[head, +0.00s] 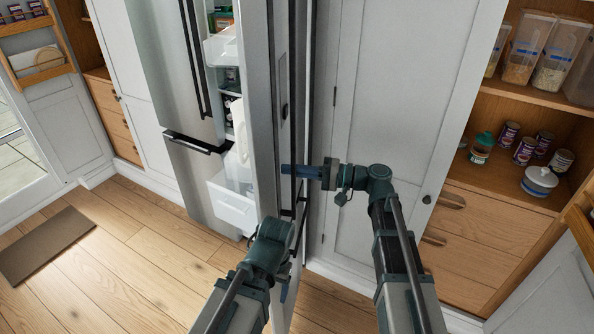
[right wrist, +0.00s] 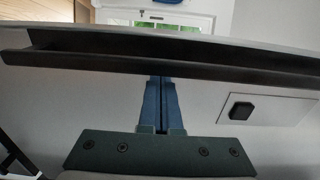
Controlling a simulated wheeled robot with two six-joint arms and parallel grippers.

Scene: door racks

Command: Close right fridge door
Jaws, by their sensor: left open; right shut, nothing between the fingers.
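The right fridge door (head: 258,80) stands open in the head view, seen nearly edge-on, swung out toward me. Its long dark handle (right wrist: 180,66) crosses the right wrist view. My right gripper (head: 284,170) is shut and empty, its fingers pointing left at the door's outer face in the head view. In the right wrist view its blue fingers (right wrist: 161,100) reach up to the handle; I cannot tell whether they touch it. My left gripper (head: 289,268) is open and empty, low beside the door's bottom part. Contact there is unclear.
The left fridge door (head: 165,65) is shut. Inside the open side are shelves and a clear drawer (head: 233,203). A tall white cabinet (head: 385,110) stands right of the door, then open shelves with jars (head: 524,150).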

